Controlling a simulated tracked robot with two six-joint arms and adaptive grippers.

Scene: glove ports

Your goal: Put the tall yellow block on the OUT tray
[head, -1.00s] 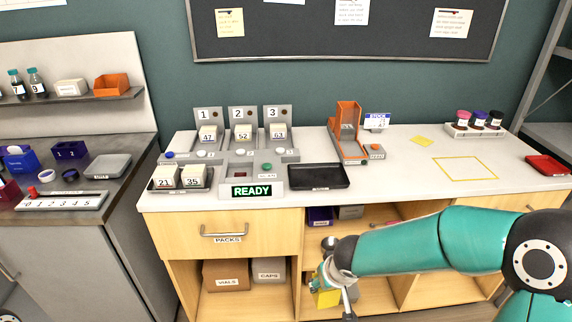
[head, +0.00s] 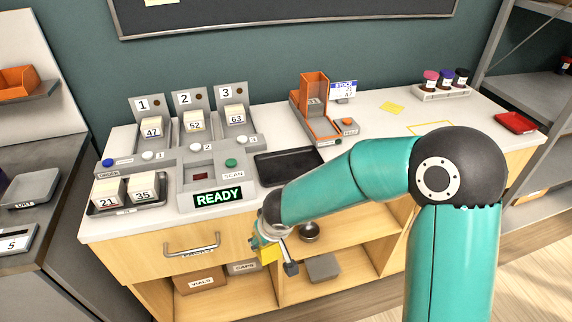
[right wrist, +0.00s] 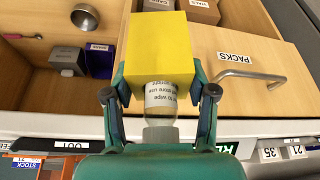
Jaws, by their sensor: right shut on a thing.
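The tall yellow block (right wrist: 160,47) is between the fingertips of my right gripper (right wrist: 160,78), which is shut on it. In the head view the block (head: 268,254) shows only in part beside my right gripper (head: 275,248), in front of the cabinet and below the worktop edge. A small labelled bottle (right wrist: 161,98) shows between the fingers at the block's near edge; I cannot tell whether they touch. The black OUT tray (head: 290,166) lies on the worktop, with no item visible on it. Its OUT label (right wrist: 68,145) shows upside down in the right wrist view.
A scanner unit with a READY display (head: 218,197) stands left of the tray, and an orange dispenser (head: 315,110) behind it. A small tray with white blocks (head: 125,192) is at the left. The PACKS drawer (head: 190,248) is shut above open shelves.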

